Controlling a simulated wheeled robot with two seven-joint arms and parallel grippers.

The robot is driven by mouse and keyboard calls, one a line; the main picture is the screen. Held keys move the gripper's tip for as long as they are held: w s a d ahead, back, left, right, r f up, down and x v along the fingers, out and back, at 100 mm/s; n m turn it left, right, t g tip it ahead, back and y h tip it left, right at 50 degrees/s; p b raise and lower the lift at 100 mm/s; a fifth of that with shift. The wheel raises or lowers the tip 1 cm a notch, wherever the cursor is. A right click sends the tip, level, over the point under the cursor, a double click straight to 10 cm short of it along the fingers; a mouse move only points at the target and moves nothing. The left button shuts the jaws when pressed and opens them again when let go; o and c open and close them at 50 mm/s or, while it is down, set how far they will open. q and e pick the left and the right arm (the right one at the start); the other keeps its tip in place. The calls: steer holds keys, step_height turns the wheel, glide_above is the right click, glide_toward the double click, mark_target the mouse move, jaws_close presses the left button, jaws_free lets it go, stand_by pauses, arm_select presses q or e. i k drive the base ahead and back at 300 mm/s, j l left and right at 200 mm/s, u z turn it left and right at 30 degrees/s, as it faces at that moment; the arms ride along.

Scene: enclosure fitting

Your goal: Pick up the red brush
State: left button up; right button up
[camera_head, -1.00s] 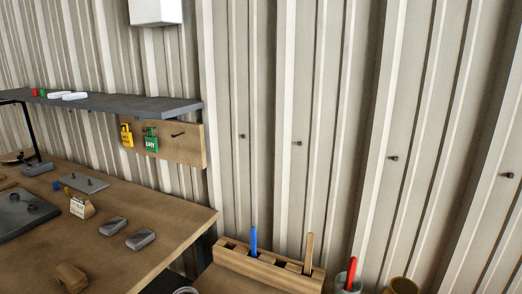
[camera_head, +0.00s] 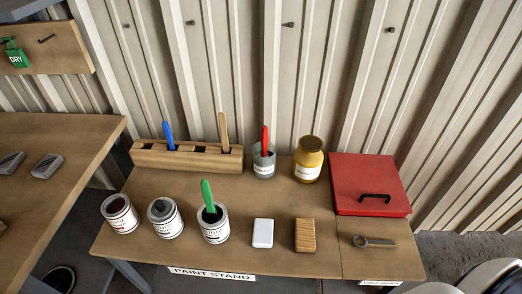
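The red brush (camera_head: 265,139) stands upright with its handle up in a grey glass-like jar (camera_head: 264,164) at the back of the paint stand. Its lower end is hidden inside the jar. The jar stands between the wooden brush rack and a yellow jar. Neither of my grippers shows in the head view. Pale rounded shapes at the bottom right corner may be parts of my own body.
A wooden rack (camera_head: 187,158) holds a blue brush (camera_head: 168,135) and a wooden-handled one (camera_head: 224,132). Right of the jar are a yellow jar (camera_head: 308,160) and a red box (camera_head: 368,182). Paint cans (camera_head: 165,218), one holding a green brush (camera_head: 208,196), stand in front.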

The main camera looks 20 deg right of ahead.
mark_target(264, 133)
steer(key=i+j+z, duration=0.1)
steer(key=j+z, duration=0.2)
steer(key=z, duration=0.15)
steer(key=j+z, duration=0.3)
steer(key=z, duration=0.15)
